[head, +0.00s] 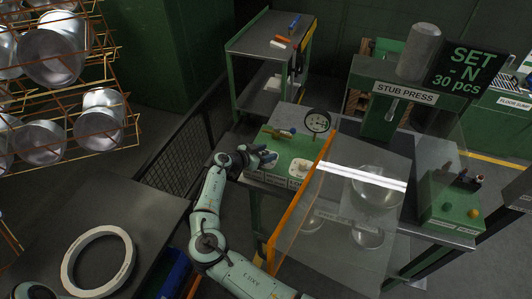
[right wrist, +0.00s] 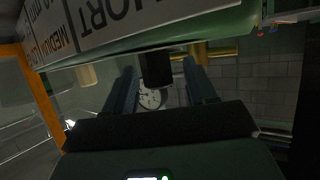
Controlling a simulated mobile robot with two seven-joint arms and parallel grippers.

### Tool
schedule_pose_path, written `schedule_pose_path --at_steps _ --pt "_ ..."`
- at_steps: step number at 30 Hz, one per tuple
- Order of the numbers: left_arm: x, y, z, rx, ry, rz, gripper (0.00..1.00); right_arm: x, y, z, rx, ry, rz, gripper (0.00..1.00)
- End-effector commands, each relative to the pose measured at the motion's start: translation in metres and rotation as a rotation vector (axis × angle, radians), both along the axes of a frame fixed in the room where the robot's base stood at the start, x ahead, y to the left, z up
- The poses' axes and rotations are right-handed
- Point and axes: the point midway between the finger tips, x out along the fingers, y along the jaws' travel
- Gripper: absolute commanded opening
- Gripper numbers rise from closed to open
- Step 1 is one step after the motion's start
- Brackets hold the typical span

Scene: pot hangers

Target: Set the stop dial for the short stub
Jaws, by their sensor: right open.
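The green control box (head: 284,146) stands on the press table, with white labels along its front and a pale dial plate (head: 299,168) on top. My right gripper (head: 265,156) is at the box's left part, just left of that plate. In the right wrist view its two fingers (right wrist: 160,88) are apart, with a dark block (right wrist: 156,68) between them. I cannot tell whether they touch it. A label plate (right wrist: 105,22) reading "SHORT" and "MEDIUM" shows tilted above. The dial's pointer setting is not readable. My left gripper is not in view.
An orange-edged clear guard (head: 300,205) rises just right of my right arm. The stub press (head: 385,95) stands beyond it; a sign (head: 463,66) reads "SET -N 30 pcs".

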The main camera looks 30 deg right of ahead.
Motion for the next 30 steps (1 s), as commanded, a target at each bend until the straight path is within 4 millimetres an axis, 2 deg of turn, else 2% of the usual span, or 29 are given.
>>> schedule_pose_path --at_steps 5,12,18,24,30 --pt "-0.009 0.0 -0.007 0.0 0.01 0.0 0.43 -0.004 0.024 0.007 0.002 -0.002 0.005 0.56" --pt "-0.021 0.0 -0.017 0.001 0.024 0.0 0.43 -0.014 0.073 0.027 0.002 0.0 0.004 0.56" --pt "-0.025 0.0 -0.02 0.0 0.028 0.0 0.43 -0.02 0.105 0.042 0.001 0.0 0.002 0.56" --pt "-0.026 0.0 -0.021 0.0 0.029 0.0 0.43 -0.022 0.118 0.049 0.0 -0.001 0.001 0.56" --pt "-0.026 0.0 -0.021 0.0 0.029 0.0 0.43 -0.022 0.12 0.05 0.0 0.0 0.0 0.56"
